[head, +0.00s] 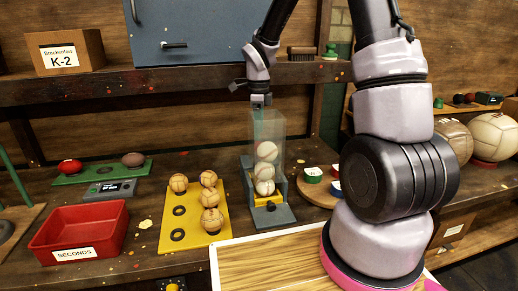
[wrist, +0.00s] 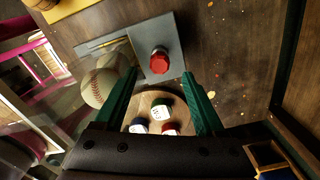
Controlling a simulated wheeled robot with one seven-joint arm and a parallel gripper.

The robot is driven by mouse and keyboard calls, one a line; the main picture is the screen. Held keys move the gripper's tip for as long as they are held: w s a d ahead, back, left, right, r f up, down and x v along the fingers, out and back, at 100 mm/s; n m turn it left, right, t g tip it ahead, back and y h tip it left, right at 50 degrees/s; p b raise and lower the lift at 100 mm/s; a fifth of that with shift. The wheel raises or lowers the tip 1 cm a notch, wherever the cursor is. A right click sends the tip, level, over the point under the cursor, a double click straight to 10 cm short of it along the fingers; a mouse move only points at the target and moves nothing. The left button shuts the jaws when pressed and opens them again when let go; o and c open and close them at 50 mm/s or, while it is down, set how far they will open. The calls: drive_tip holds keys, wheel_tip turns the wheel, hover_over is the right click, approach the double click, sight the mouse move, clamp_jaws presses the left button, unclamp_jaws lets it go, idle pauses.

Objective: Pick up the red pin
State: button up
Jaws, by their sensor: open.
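The red pin (wrist: 160,60) shows in the wrist view as a red knob on a grey plate (wrist: 168,32), beside the baseballs. I cannot make it out in the head view. My gripper (wrist: 162,73) is open, with its two green fingers apart. In the wrist view the pin appears between and just beyond the fingertips; nothing is seen held. In the head view my gripper (head: 261,108) hangs at the top of the clear ball column (head: 282,130), partly behind it. The column holds several baseballs (head: 266,152) above a grey base (head: 272,215).
A round board (head: 308,190) with small coloured cups stands right of the column; the cups (wrist: 162,112) also show below the fingers. A yellow rack (head: 186,235) with brown balls and a red SECONDS tray (head: 108,216) stand left. A blue cabinet (head: 205,28) hangs behind.

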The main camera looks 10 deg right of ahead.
drive_tip(key=shift+f, duration=3.15)
clamp_jaws()
